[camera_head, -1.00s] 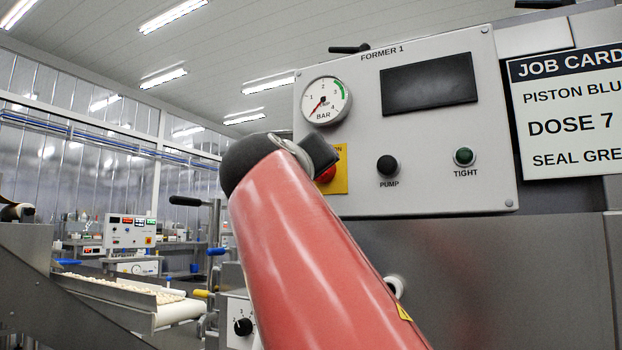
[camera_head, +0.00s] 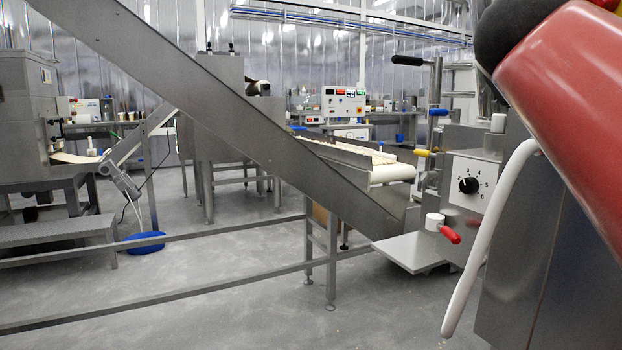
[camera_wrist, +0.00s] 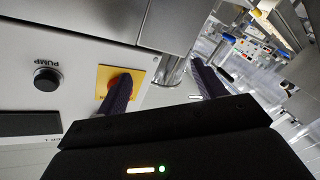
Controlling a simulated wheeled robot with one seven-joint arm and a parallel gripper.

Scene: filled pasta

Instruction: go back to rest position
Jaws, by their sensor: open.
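My gripper (camera_wrist: 158,88) shows in the wrist view with its two dark fingers spread apart and nothing between them. Its left finger overlaps the red button on a yellow plate (camera_wrist: 104,74) of the grey FORMER 1 panel; I cannot tell whether they touch. The black PUMP knob (camera_wrist: 47,80) is further left on that panel. In the head view my red arm fills the upper right corner, and my gripper is out of that picture.
A sloping grey conveyor (camera_head: 215,105) crosses the head view. A low rail (camera_head: 160,308) crosses the grey floor.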

